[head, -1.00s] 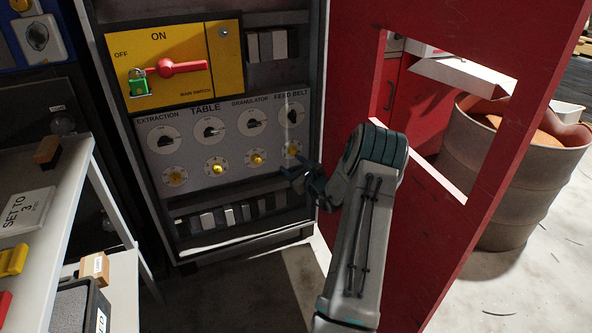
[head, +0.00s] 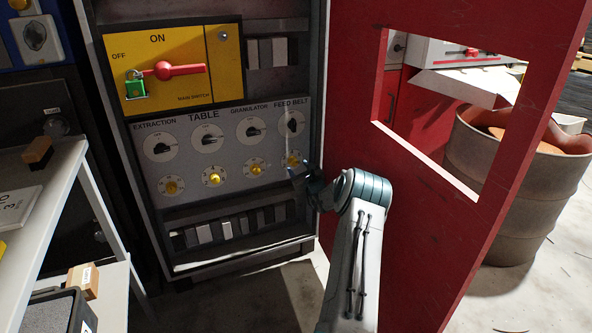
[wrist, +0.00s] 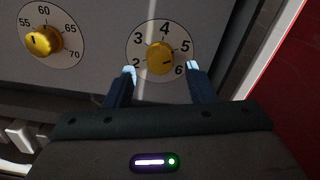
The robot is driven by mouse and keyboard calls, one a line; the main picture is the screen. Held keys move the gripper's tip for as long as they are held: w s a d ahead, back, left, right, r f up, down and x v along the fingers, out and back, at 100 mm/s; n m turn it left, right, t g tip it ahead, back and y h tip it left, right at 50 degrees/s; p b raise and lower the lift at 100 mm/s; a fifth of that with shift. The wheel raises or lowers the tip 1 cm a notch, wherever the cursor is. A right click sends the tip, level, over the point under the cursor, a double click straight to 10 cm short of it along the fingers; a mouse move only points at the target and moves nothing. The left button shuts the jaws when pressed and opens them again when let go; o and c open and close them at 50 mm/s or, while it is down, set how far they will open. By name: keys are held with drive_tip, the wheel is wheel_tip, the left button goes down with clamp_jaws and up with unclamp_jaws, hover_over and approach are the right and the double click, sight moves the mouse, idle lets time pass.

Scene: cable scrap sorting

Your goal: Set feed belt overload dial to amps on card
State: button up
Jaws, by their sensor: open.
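The feed belt overload dial (head: 293,160) is the yellow knob at the lower right of the grey panel, under the FEED BELT switch (head: 291,123). In the wrist view the dial (wrist: 160,58) has a white face marked 2 to 6; its pointer mark looks turned toward the 6 side. My gripper (wrist: 161,70) is open, its fingertips at either side of the dial's lower face, with nothing held. In the head view my gripper (head: 298,170) overlaps the dial's lower edge. The card (head: 17,207) lies on the left shelf, partly cut off, with a 3 showing.
A neighbouring yellow dial (wrist: 42,41) reads 55 to 70. The red cabinet door (head: 350,130) stands open close to the right of my arm. A main switch with red handle (head: 172,70) and green padlock (head: 135,90) is above. Grey shelves (head: 60,170) stand at left.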

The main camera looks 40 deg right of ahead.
sight(293, 162)
drive_tip(key=shift+b+x, duration=0.35)
drive_tip(key=shift+x, duration=1.15)
drive_tip(key=c, duration=1)
